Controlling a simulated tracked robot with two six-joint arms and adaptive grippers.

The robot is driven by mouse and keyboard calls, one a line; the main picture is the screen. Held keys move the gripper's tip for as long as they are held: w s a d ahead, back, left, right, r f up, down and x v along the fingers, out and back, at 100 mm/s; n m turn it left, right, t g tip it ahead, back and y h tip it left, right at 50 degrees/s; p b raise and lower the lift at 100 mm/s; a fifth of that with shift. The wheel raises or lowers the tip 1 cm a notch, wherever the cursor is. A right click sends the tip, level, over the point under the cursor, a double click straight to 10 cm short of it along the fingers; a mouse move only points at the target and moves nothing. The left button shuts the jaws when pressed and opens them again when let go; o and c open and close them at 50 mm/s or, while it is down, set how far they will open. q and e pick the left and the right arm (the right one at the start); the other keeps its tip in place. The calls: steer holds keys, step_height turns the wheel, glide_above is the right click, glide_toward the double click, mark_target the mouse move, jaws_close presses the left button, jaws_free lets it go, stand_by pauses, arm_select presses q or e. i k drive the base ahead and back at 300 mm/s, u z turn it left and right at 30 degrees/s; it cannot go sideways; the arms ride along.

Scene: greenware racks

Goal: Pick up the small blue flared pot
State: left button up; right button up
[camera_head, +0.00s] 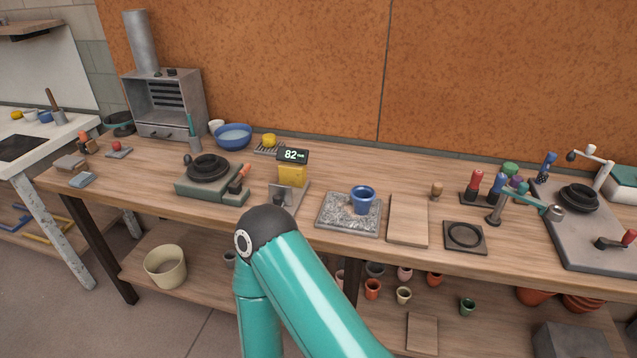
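A small blue flared pot (363,204) stands upright on a grey speckled slab (334,222) near the front of the workbench, right of the middle of the bench's left half. Its rim is wider than its base, and its inside is dark blue. Nothing touches it apart from the slab. A teal arm of mine with a dark elbow fills the lower middle of the view, left of and nearer than the pot. Neither of my grippers shows in this view.
A wooden board (407,222) lies right of the slab, and a scale with an "82" display (292,155) stands left of it. A blue bowl (233,141) sits farther back. Several small pots stand on the lower shelf (210,262). The bench behind the slab is clear.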

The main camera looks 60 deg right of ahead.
mark_target(362, 196)
steer(key=u, duration=0.2)
steer(key=i, duration=0.8)
steer(key=z, duration=2.05)
steer(key=k, duration=0.9)
steer(key=z, duration=0.15)
steer(key=i, duration=0.9)
steer(key=u, duration=0.05)
